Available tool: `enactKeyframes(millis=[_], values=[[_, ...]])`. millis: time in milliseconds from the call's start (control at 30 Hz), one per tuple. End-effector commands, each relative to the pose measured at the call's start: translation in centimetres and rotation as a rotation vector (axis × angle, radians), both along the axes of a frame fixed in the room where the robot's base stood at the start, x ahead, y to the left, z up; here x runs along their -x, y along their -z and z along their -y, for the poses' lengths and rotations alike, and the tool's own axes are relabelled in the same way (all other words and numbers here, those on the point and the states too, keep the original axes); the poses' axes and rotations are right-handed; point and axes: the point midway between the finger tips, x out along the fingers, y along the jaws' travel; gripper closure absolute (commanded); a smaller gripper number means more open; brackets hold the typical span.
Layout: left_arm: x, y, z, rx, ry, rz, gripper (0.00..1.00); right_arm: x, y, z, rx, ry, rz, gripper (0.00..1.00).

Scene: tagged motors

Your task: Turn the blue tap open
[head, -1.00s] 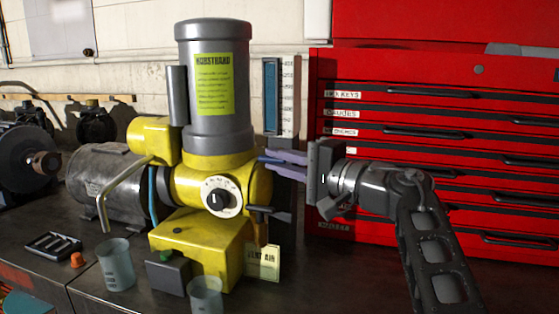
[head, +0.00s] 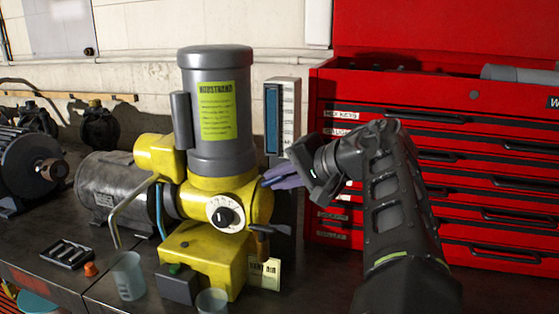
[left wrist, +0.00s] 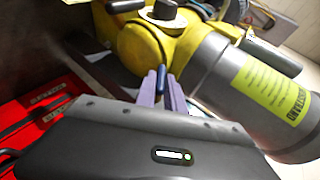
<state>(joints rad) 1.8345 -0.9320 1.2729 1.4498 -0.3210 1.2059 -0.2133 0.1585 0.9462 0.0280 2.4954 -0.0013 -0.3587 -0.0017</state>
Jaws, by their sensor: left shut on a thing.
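The blue tap handle (left wrist: 161,78) shows in the left wrist view as a short dark-blue lever between the two purple fingers of my left gripper (left wrist: 162,90), beside the yellow pump body (left wrist: 140,42). In the head view my left gripper (head: 268,181) reaches from the right to the right side of the yellow housing (head: 250,202). Its jaws are shut on the blue tap handle. The fingers hide most of the handle in the head view, so its exact angle cannot be told there. My right gripper is not in view.
A grey cylinder (head: 218,145) with a green label rises above the housing. A black lever (head: 268,230) sticks out just below my fingers. A dial (head: 225,213) faces front. A red tool chest (head: 470,160) stands close on the right. Clear cups (head: 128,277) stand at the front left.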

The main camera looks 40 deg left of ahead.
Motion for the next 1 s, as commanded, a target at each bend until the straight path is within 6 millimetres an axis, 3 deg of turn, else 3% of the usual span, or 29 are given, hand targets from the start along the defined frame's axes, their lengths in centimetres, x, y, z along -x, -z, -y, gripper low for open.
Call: enactKeyframes(millis=[33, 500, 1000], values=[[0.0, -0.9, 0.0, 0.048, 0.003, 0.016, 1.0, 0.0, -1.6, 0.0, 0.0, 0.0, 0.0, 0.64], [0.1, -1.1, -0.4, 0.471, 0.004, 0.164, 1.0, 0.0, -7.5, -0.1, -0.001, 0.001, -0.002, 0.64], [0.2, -0.8, -0.8, 0.843, 0.005, 0.293, 1.0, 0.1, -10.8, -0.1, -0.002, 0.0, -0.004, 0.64]])
